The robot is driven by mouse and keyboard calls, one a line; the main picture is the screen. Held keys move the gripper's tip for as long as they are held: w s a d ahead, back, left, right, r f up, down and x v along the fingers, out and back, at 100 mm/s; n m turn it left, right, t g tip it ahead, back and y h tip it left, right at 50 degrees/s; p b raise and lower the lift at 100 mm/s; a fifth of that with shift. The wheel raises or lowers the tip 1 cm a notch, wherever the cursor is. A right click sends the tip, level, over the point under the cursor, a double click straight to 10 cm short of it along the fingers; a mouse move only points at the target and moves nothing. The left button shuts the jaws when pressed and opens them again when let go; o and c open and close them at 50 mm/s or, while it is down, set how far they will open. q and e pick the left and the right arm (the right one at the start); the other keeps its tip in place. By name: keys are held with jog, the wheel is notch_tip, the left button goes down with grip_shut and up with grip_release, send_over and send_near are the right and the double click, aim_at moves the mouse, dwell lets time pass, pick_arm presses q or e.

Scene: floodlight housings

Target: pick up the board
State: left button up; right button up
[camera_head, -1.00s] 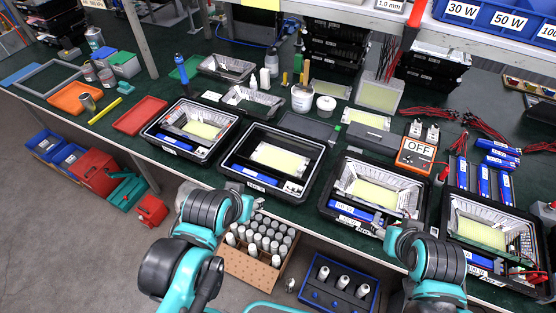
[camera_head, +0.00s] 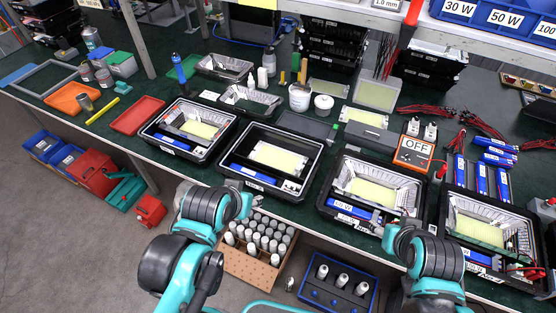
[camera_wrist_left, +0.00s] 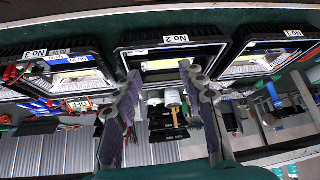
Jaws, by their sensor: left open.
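Several pale yellow boards show in the head view. One board (camera_head: 278,158) lies in the second black housing (camera_head: 232,187), and another board (camera_head: 374,192) lies inside a reflector in the third housing.
Black housings line the table's front edge, including the leftmost (camera_head: 165,144) and rightmost one (camera_head: 524,288). An orange tester marked OFF (camera_head: 413,153) stands behind the third. A crate of white cylinders (camera_head: 248,268) and a blue rack (camera_head: 317,293) sit below the edge.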

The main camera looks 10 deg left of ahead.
pick_arm(q)
jog(key=w+d, duration=0.1)
jog(key=w, duration=0.6)
jog(key=m+g+h+b, duration=0.1)
jog(key=m+g+b, duration=0.1)
jog(key=g+b, duration=0.1)
send_over(299, 167)
jog(key=s, duration=0.2)
jog(key=f, duration=1.9)
jog(key=shift+w+a, duration=0.1)
jog(key=shift+a, duration=0.3)
jog(key=b+x, duration=0.2)
jog(key=x, duration=0.3)
jog(key=shift+d+b, duration=0.2)
jog(key=shift+b, duration=0.15)
jog(key=shift+c, duration=1)
grip_shut()
